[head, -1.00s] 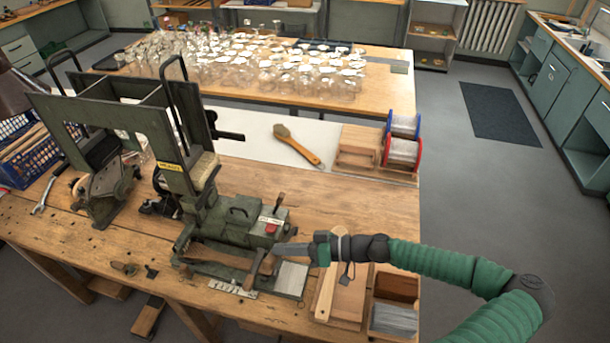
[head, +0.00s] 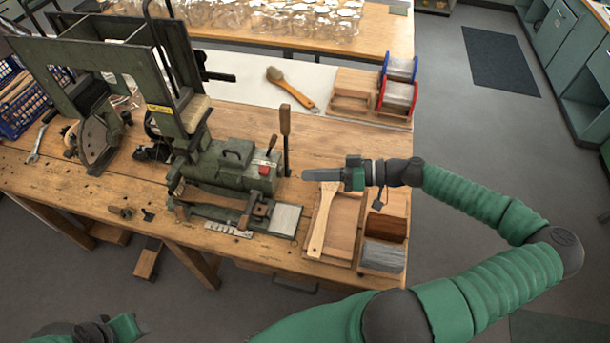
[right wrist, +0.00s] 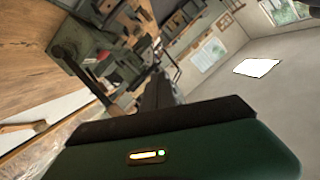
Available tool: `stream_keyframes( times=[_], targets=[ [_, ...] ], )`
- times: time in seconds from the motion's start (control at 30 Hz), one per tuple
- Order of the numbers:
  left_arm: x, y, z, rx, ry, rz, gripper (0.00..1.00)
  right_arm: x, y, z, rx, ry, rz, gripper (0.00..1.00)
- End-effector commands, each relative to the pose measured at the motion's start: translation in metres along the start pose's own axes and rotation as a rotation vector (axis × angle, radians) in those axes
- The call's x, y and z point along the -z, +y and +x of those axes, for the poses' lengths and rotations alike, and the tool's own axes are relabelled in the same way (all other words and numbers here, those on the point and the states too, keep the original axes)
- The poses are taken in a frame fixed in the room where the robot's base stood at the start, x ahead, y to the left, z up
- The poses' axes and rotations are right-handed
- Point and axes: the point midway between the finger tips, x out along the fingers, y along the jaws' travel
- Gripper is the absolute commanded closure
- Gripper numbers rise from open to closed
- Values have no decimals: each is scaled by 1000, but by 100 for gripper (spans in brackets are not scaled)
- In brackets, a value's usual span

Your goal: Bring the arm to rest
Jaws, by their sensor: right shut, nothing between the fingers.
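My right arm reaches in from the right in the head view. Its gripper (head: 306,175) is shut and empty, in the air just right of the green tufting machine (head: 225,165). Its dark fingers point left, close to the machine's upright wooden-handled lever (head: 285,130) in the picture; whether they touch cannot be told. In the right wrist view the shut fingers (right wrist: 158,90) point away from the green gripper body, with the machine (right wrist: 85,50) at upper left. A green and dark part of my left arm (head: 125,326) shows at the bottom edge; its finger state is unclear.
A wooden brush body (head: 322,220) lies on a wooden tray (head: 342,228) beneath the right arm. Beside it is a bin of grey bristles (head: 382,256). Wire spools (head: 398,90) and a round-headed brush (head: 290,88) lie farther back. Open floor (head: 455,130) is right of the bench.

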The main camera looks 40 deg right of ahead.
Motion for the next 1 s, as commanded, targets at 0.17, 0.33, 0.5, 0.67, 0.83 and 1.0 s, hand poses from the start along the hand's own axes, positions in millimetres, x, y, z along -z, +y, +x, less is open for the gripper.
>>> stream_keyframes(
  times=[0.17, 0.33, 0.5, 0.67, 0.83, 1.0],
  targets=[
    [0, 0, 0, 0, 0, 1, 58, 0, 0, 0, -1, 1, 1, 100],
    [0, 0, 0, 0, 0, 1, 58, 0, 0, 1, 0, -2, 2, 100],
    [0, 0, 0, 0, 0, 1, 58, -44, -21, 42, 47, -194, 90, 100],
    [0, 0, 0, 0, 0, 1, 58, -154, -60, 76, 15, -684, 271, 100],
    [0, 0, 0, 0, 0, 1, 58, -212, -72, 47, -251, -1080, 310, 100],
    [0, 0, 0, 0, 0, 1, 58, -188, -70, 23, -609, -1176, 206, 100]
  ],
)
